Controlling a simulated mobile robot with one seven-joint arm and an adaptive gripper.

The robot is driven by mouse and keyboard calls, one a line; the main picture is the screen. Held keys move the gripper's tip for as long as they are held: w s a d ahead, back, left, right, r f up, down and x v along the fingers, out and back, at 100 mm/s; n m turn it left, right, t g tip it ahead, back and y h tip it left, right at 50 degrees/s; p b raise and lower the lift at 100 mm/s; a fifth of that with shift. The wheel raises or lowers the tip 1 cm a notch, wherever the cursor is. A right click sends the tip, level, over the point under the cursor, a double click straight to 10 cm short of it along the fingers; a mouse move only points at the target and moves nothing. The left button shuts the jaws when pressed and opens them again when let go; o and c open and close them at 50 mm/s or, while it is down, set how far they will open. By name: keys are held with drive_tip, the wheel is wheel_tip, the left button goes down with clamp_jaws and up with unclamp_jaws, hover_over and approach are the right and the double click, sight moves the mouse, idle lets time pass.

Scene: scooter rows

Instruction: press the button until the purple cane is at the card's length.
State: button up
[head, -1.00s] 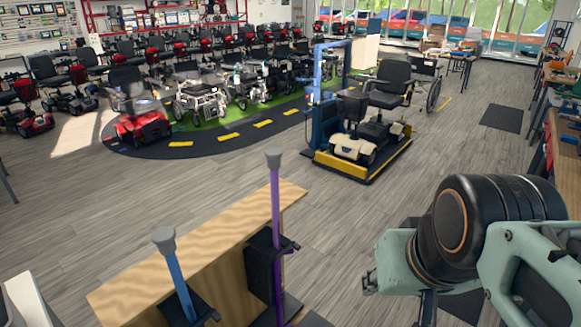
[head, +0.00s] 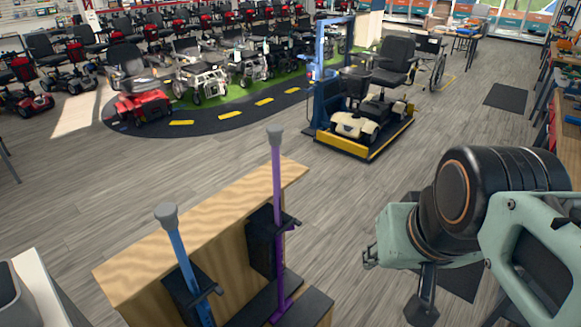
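The purple cane (head: 277,190) stands upright with its grey tip up, in a black holder (head: 263,240) on the side of a wooden stand (head: 205,218). A blue cane (head: 180,252) stands to its left in a similar black holder, also with a grey tip up. I cannot make out the button or the card in this view. My arm fills the lower right, to the right of the stand and apart from it. A dark end part of it (head: 422,305) shows at the lower edge, but I cannot make out fingers.
A pale object (head: 45,290) stands at the lower left corner. Beyond the stand is open grey floor. A scooter on a yellow-edged platform (head: 360,145) stands behind, and rows of scooters (head: 140,95) fill the back left.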

clamp_jaws()
idle(1.4)
